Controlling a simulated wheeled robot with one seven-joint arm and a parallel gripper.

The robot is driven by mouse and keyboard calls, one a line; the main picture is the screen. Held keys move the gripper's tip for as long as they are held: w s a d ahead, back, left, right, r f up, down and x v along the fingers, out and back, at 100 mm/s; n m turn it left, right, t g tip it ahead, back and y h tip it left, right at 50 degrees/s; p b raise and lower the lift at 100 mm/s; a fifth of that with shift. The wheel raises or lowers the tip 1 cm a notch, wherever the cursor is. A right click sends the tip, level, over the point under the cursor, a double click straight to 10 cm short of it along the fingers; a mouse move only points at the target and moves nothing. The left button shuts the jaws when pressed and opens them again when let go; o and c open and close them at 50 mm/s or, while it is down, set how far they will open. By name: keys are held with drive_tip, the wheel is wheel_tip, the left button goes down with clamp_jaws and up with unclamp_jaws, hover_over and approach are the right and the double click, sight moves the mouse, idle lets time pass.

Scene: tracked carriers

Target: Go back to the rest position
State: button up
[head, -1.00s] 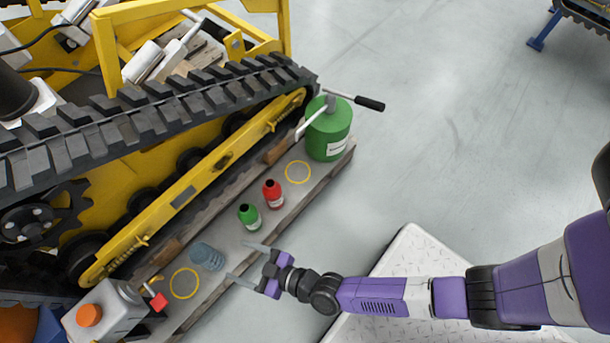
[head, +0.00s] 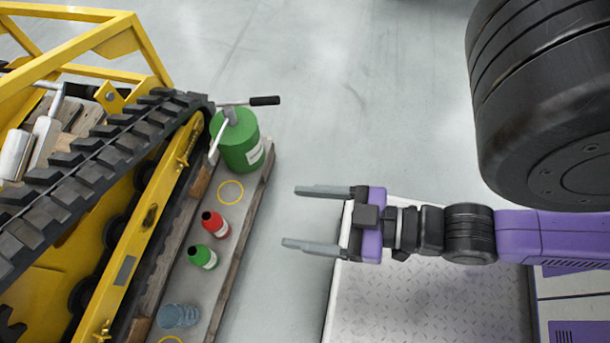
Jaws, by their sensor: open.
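My gripper (head: 292,217) is open and empty in the head view. Its two grey fingers point left, apart from each other, above the floor and the edge of a white metal plate. It is to the right of the plank shelf (head: 232,262) and touches nothing on it. My purple and black arm reaches in from the right.
The floor (head: 370,90) beyond is clear.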

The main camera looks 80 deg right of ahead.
drive_tip(key=shift+r, duration=0.15)
wheel_tip(320, 180, up, 31)
drive_tip(key=p, duration=3.1)
